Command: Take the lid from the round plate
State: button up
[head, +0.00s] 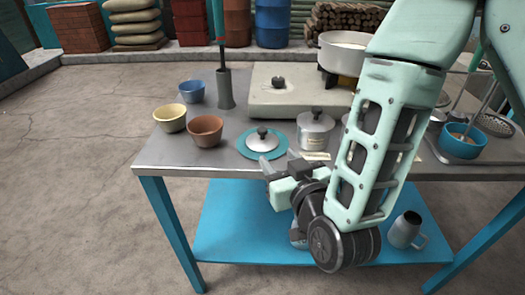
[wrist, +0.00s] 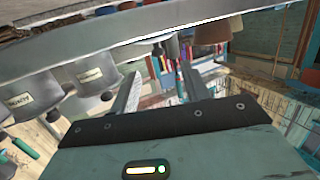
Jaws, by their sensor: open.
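A pale metal lid (head: 262,144) with a dark knob lies on the round teal plate (head: 243,150), near the front edge of the table. My gripper (head: 281,164) is just in front of and slightly right of the plate, at the table's edge. Its fingers are apart with nothing between them. In the wrist view my gripper (wrist: 160,68) shows two spread grey fingers pointing away.
A labelled lidded pot (head: 315,132) stands close right of the plate. A brown bowl (head: 205,131) and a yellow bowl (head: 170,119) are to the left. My arm hides part of the table's right side.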

aim_at(263, 132)
jog(key=shift+f+b+x, duration=0.25)
jog(key=shift+b+x, duration=0.95)
jog(key=shift+b, duration=1.05)
jog(key=x, duration=0.4)
jog(key=shift+w+r, duration=0.25)
jog(key=shift+d+r+x, duration=0.1)
jog(key=shift+r+x, duration=0.05)
jog(key=shift+x, duration=0.8)
jog(key=shift+d+r+x, duration=0.1)
jog(key=shift+r+x, duration=0.05)
jog(key=shift+x, duration=0.8)
jog(key=shift+d+r+x, duration=0.1)
jog(key=shift+r+x, duration=0.05)
jog(key=shift+x, duration=0.8)
jog(key=shift+w+f, duration=0.1)
jog(key=shift+w, duration=0.05)
grip_shut()
